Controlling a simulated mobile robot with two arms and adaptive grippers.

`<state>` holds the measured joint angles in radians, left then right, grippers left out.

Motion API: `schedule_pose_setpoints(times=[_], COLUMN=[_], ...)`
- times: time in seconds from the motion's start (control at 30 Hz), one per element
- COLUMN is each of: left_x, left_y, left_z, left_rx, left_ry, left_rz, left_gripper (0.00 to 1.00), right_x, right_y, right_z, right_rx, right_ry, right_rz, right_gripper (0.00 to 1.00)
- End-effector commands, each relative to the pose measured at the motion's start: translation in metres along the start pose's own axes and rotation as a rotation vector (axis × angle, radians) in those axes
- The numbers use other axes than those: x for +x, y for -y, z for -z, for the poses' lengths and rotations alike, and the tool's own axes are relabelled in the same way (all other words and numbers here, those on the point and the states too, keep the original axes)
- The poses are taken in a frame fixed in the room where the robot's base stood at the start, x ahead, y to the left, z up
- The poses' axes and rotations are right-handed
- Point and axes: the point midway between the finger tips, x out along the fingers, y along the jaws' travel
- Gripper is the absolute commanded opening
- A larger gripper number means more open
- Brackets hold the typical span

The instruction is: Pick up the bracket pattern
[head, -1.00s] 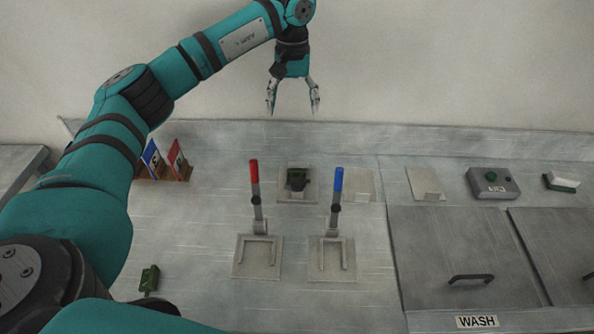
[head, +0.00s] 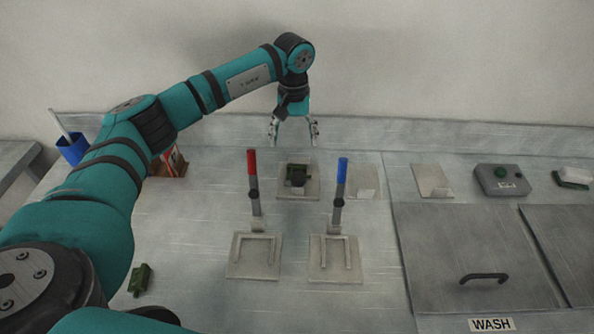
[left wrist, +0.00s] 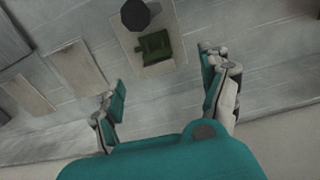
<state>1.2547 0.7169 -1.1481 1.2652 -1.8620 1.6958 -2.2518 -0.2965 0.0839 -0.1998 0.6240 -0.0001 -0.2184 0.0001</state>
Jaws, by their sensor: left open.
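A small dark green piece (head: 297,169) sits on a square light plate (head: 287,193) at the back middle of the bench. A dark round part stands in front of it. The left wrist view shows the green piece (left wrist: 154,47) on its plate beside the dark round part (left wrist: 135,14). Another green piece (head: 140,279) lies at the front left. I cannot tell for certain which is the bracket pattern. My left gripper (head: 293,138) is open and empty, pointing down above and behind the plate. My right gripper is not in view.
Two upright levers, one with a red grip (head: 252,163) and one with a blue grip (head: 342,170), stand in front of the plate. A grey box with a green button (head: 500,180) and the WASH lid (head: 470,260) are at right. A blue cup (head: 72,149) stands back left.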

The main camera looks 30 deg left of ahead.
Motion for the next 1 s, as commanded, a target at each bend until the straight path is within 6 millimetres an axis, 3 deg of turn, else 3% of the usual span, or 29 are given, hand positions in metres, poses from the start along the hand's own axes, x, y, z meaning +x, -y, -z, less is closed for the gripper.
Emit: schedule_pose_setpoints(times=[0.23,0.53,0.8,1.0], left_x=[0.046,0.069,0.107,0.112], left_y=[-0.001,-0.003,-0.006,-0.006], left_z=[-0.001,0.000,0.000,0.001], left_rx=[0.001,0.001,0.000,0.001], left_ry=[0.002,0.002,0.001,-0.001], left_rz=[0.000,0.000,-0.001,-0.001], left_gripper=[0.79,0.79,0.79,0.79], right_x=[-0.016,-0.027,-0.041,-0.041], right_y=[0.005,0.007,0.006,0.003], right_z=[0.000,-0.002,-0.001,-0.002], right_rx=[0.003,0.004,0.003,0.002], right_ry=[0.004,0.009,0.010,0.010], right_rz=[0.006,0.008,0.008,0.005], right_gripper=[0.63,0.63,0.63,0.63])
